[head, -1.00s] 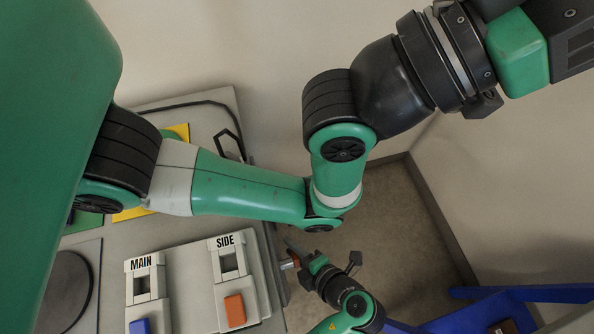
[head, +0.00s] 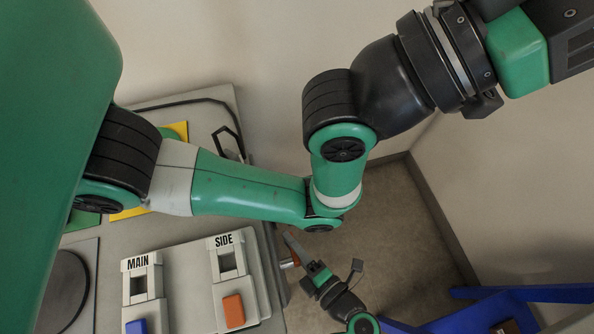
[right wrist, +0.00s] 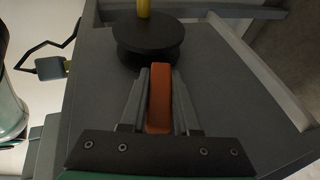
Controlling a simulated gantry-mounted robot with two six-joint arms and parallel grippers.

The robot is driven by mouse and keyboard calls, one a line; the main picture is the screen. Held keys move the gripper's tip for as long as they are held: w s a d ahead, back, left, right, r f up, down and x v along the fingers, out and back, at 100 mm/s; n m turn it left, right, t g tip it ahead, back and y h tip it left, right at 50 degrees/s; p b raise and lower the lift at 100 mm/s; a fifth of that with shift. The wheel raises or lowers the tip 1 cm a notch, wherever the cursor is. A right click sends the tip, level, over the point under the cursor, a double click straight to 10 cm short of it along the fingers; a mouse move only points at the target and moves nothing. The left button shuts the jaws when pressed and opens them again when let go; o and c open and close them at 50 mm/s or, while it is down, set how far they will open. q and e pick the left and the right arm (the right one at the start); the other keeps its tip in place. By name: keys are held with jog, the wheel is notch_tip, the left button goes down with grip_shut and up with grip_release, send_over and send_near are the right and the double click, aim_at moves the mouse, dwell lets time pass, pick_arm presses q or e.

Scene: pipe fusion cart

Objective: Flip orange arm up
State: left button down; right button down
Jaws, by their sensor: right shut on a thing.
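The orange arm (right wrist: 158,97) is a narrow bar, standing out against the grey side of the cart in the right wrist view. My right gripper (right wrist: 157,92) is shut on it, with one grey finger along each side. In the head view the right gripper (head: 293,252) is at the cart's right edge, and a small orange bit (head: 296,259) shows beside its fingers. Where the orange arm joins the cart is hidden. My left gripper is not in view.
The cart top carries a MAIN switch (head: 138,288) with a blue rocker and a SIDE switch (head: 227,262) with an orange rocker. In the right wrist view a black round knob (right wrist: 148,40) sits just beyond the fingers. A blue frame (head: 490,310) stands at lower right; floor between is clear.

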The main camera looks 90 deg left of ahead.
jog(key=shift+r+n+g+y+b, duration=0.2)
jog(key=shift+n+g+y+b, duration=0.1)
jog(key=shift+y+b, duration=0.45)
jog(key=c, duration=0.6)
grip_release()
jog(key=shift+r, duration=0.1)
jog(key=shift+c, duration=0.2)
jog(key=p+v, duration=0.1)
jog(key=v, duration=1)
jog(key=shift+w+d, duration=0.15)
jog(key=shift+w, duration=0.05)
